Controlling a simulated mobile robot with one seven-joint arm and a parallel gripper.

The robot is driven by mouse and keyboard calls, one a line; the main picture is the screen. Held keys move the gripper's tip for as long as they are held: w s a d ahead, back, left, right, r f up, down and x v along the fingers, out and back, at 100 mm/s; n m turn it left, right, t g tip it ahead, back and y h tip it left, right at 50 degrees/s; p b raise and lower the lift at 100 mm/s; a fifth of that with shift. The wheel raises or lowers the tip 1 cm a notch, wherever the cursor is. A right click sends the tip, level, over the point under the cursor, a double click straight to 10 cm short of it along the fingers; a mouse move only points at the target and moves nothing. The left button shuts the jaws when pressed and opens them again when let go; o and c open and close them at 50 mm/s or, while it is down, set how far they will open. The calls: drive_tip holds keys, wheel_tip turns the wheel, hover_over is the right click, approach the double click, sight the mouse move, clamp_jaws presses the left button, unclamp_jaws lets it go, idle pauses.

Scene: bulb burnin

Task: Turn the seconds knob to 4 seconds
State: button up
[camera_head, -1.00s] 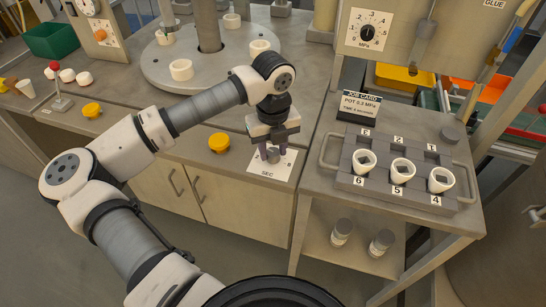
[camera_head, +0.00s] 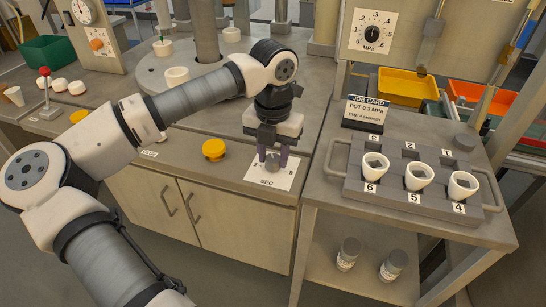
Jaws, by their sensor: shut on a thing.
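The seconds knob (camera_head: 272,163) is a small grey knob on a white dial plate marked SEC (camera_head: 268,181). The plate lies on the front edge of the bench, and a 2 and an 8 show at its sides. My gripper (camera_head: 272,157) points down over the plate, its dark fingers on either side of the knob, shut on it. The fingers and gripper body hide part of the knob and the far part of the dial, so I cannot read its setting. The job card (camera_head: 366,111) reads POT 0.3 MPa, with a time line too small to read surely.
A yellow button (camera_head: 214,149) stands left of the plate. A grey tray (camera_head: 353,190) with several white cups is on the right stand. An MPa dial (camera_head: 372,34) is on the panel behind. A red-topped lever (camera_head: 45,72) stands far left.

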sight(274, 158)
drive_tip(key=shift+w+r, duration=0.1)
idle(0.4)
drive_tip(key=o, duration=1)
wheel_tip(274, 158, up, 14)
drive_tip(key=shift+f+b, duration=0.1)
drive_tip(key=shift+b, duration=0.2)
drive_tip(key=shift+d, duration=0.15)
